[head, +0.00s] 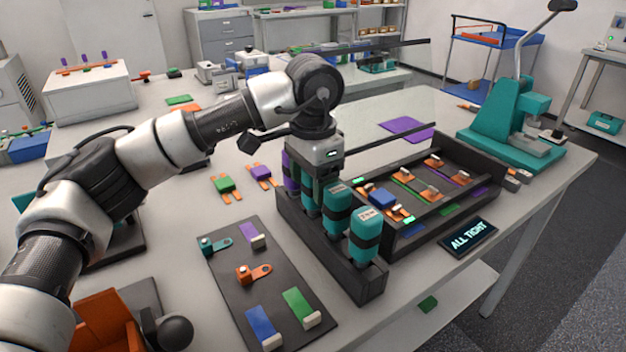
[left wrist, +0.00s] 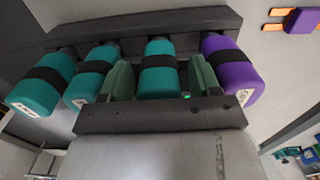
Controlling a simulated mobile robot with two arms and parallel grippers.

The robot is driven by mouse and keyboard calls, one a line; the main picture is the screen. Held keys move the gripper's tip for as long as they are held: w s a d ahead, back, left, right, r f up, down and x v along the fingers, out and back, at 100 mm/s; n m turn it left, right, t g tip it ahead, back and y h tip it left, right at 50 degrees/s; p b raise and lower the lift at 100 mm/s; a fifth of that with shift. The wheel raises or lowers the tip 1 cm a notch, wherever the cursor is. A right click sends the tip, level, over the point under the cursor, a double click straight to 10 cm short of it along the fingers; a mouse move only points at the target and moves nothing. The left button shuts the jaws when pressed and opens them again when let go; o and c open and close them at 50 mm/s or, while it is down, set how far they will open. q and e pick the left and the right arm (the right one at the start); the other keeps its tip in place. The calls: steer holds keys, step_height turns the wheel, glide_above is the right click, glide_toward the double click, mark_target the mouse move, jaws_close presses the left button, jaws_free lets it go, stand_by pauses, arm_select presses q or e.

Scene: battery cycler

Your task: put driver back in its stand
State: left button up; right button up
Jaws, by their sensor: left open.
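The driver stand (head: 370,285) is a long dark block on the table, and it also shows in the left wrist view (left wrist: 205,18). Teal drivers with black bands (head: 365,228) and one purple driver (left wrist: 232,70) stand upright in it in a row. My left gripper (head: 318,172) is over the far part of the row. In the left wrist view its two green fingers (left wrist: 162,80) are apart, one on each side of the teal driver (left wrist: 158,68) beside the purple one. Whether they touch it I cannot tell. My right gripper is not in view.
A dark tray (head: 440,226) with orange, green and purple parts lies right of the stand, with an "ALL TIGHT" sign (head: 468,240) in front. A dark mat (head: 262,290) with small parts lies left. A teal press (head: 510,125) stands at the back right.

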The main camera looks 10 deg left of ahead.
arm_select(q)
step_height(320, 180, up, 11)
steer(key=shift+r+p, duration=0.15)
steer(key=shift+p, duration=0.3)
steer(key=shift+r, duration=0.4)
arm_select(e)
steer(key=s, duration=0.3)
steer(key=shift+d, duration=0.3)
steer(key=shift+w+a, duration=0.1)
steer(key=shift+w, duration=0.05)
